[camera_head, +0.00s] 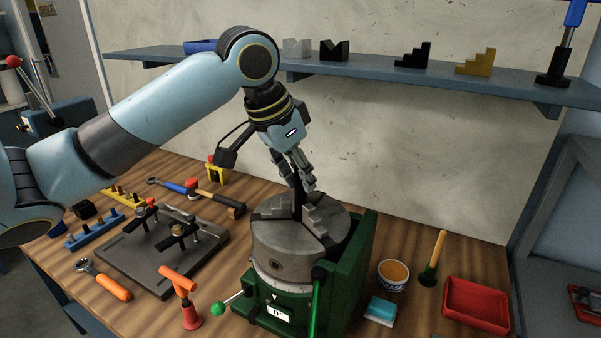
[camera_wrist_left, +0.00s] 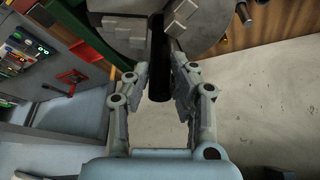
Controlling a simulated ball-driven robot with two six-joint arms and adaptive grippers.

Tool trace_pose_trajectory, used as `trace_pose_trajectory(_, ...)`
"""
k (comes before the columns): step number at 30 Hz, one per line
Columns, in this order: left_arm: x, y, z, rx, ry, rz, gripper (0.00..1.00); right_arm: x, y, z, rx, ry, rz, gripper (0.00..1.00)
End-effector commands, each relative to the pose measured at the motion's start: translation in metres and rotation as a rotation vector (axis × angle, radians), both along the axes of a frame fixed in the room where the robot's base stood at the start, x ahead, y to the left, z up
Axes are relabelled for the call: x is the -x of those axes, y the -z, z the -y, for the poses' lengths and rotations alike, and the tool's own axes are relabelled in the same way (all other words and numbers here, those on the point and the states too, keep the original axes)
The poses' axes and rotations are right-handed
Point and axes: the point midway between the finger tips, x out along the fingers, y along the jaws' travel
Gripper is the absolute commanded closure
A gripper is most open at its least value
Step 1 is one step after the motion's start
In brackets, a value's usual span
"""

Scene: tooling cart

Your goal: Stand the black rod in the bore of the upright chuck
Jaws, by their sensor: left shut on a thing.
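The upright chuck (camera_head: 275,239) is a grey steel cylinder with stepped jaws on top, set in a green fixture (camera_head: 359,262). My left gripper (camera_head: 303,184) is above the chuck's middle, pointing down, its fingers shut on the black rod (camera_head: 298,208). The rod stands roughly upright below the fingers, among the jaws. In the left wrist view the rod (camera_wrist_left: 158,50) runs between the two fingers (camera_wrist_left: 162,82) toward the chuck face (camera_wrist_left: 205,20). The jaws hide the rod's lower end, so I cannot tell how deep it sits. My right gripper is not in view.
A grease tin (camera_head: 393,274), a blue-white block (camera_head: 380,310), a brush with a wooden handle (camera_head: 437,252) and a red tray (camera_head: 475,306) lie right of the fixture. A dark plate with clamps (camera_head: 150,262) and an orange-handled tool (camera_head: 181,285) are left. A shelf (camera_head: 440,84) runs behind.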

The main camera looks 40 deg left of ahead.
Motion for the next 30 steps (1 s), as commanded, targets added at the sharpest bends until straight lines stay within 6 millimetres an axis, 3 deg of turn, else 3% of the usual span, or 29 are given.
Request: trace_pose_trajectory(30, 0.000, 0.017, 0.000, 0.001, -0.001, 0.002, 1.00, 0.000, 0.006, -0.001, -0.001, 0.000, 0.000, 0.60)
